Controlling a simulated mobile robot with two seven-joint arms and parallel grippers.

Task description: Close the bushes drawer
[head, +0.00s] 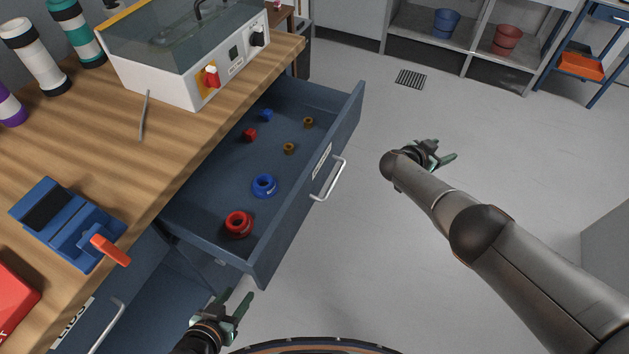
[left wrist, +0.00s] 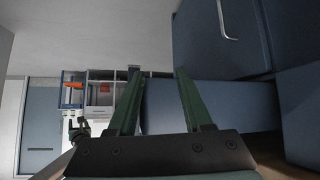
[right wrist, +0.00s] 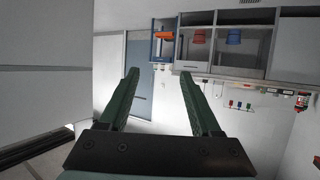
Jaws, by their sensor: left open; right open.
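The blue bushes drawer (head: 225,215) is pulled out from under the wooden workbench in the head view. Its front has a label and a metal handle (head: 331,180). Inside lie a red ring (head: 238,224), a blue ring (head: 264,186) and several small red, blue and brown bushes. My left gripper (head: 235,298) is open and empty, below the drawer's near corner in the picture. The drawer also shows behind its fingers in the left wrist view (left wrist: 220,106). My right gripper (head: 449,158) is open and empty, out over the floor to the right of the handle, apart from it.
The workbench (head: 150,160) carries a blue vise (head: 68,222) and a white machine with a clear lid (head: 190,55). Another handle (head: 106,328) shows on the cabinet below. Open floor (head: 390,270) lies right of the drawer; shelves with buckets stand behind.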

